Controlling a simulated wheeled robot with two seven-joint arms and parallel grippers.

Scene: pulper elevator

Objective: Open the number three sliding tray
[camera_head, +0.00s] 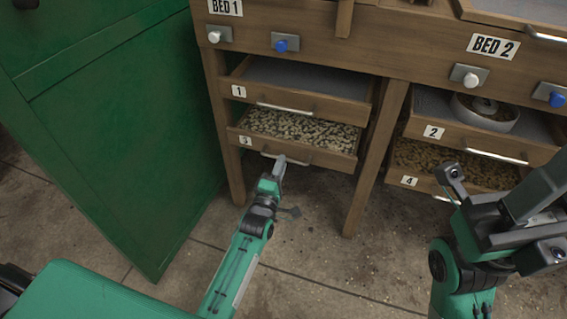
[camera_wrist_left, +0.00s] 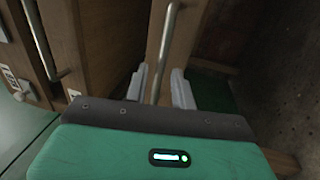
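The number three tray (camera_head: 240,138) is the lower tray under BED 1, a wooden drawer with pale speckled beans showing inside. A metal bar handle (camera_head: 300,159) runs along its front; it also shows in the left wrist view (camera_wrist_left: 165,50). My left gripper (camera_head: 279,170) is at the left part of this handle. In the left wrist view its two fingers (camera_wrist_left: 161,88) stand apart on either side of the bar, with gaps visible, so it is open around the handle.
Tray 1 (camera_head: 313,102) sits just above tray 3, with its own handle. Trays 2 (camera_head: 460,138) and 4 (camera_head: 425,184) are to the right, beyond a wooden leg (camera_head: 372,165). A green panel (camera_head: 130,130) stands at the left. The floor before the tray is clear.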

